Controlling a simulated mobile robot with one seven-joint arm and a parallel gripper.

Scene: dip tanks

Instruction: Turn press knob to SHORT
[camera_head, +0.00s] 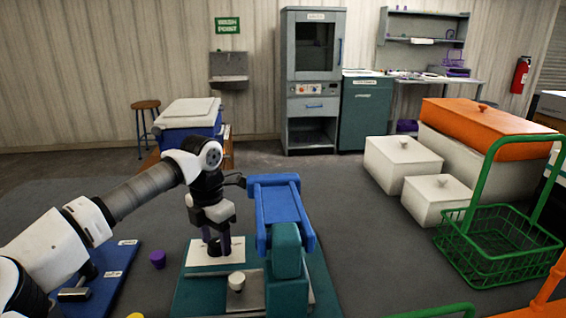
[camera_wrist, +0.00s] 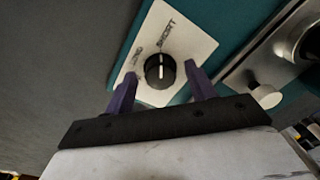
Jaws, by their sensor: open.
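The black press knob (camera_wrist: 160,71) sits on a white plate (camera_wrist: 188,42) marked LONG on the left and SHORT at the upper right in the wrist view. Its white pointer line runs roughly up and down the picture; I cannot tell exactly which mark it is set to. My gripper (camera_wrist: 161,76) is open, with one purple finger on each side of the knob and gaps showing. In the head view my gripper (camera_head: 216,245) points down over the white plate (camera_head: 199,257) on the teal press (camera_head: 190,296), hiding the knob.
The press's blue upper part (camera_head: 280,207) stands right of my gripper. A pale round knob (camera_head: 236,281) is in front of it. A purple cup-like piece (camera_head: 157,259) lies left. A green basket (camera_head: 492,262) and white bins (camera_head: 402,160) stand at the right, with clear floor between.

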